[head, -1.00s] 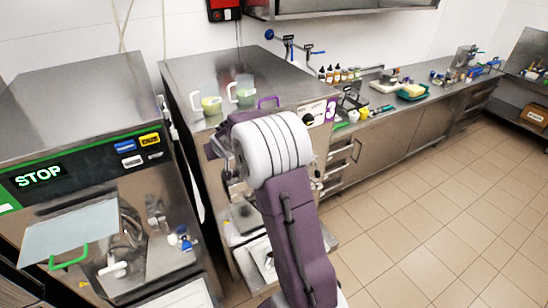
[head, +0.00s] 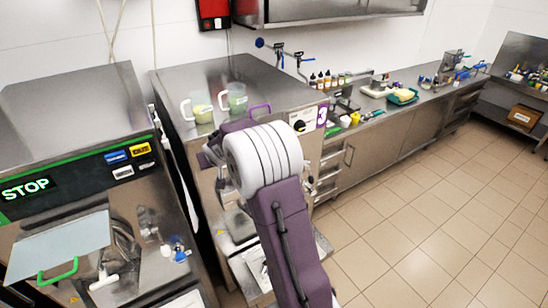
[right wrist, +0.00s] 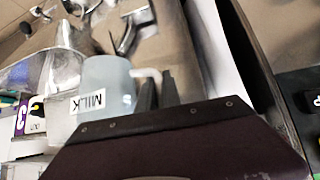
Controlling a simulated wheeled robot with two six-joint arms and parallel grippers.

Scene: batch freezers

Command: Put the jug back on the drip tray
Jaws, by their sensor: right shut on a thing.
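In the right wrist view a pale, translucent jug (right wrist: 104,86) with a MILK label is held by its white handle between the dark fingers of my right gripper (right wrist: 160,88). In the head view my right arm hides the held jug and most of the gripper. A ledge (head: 262,268) low on the front of the machine marked 3 is partly behind my arm; I cannot tell whether it is the drip tray. My left gripper is not in view.
Two clear jugs, one (head: 203,113) left of the other (head: 237,100), stand on top of machine 3 (head: 180,82). Another freezer (head: 80,95) showing STOP stands at the left. A cluttered counter (head: 385,108) runs back right. The tiled floor (head: 425,200) is clear.

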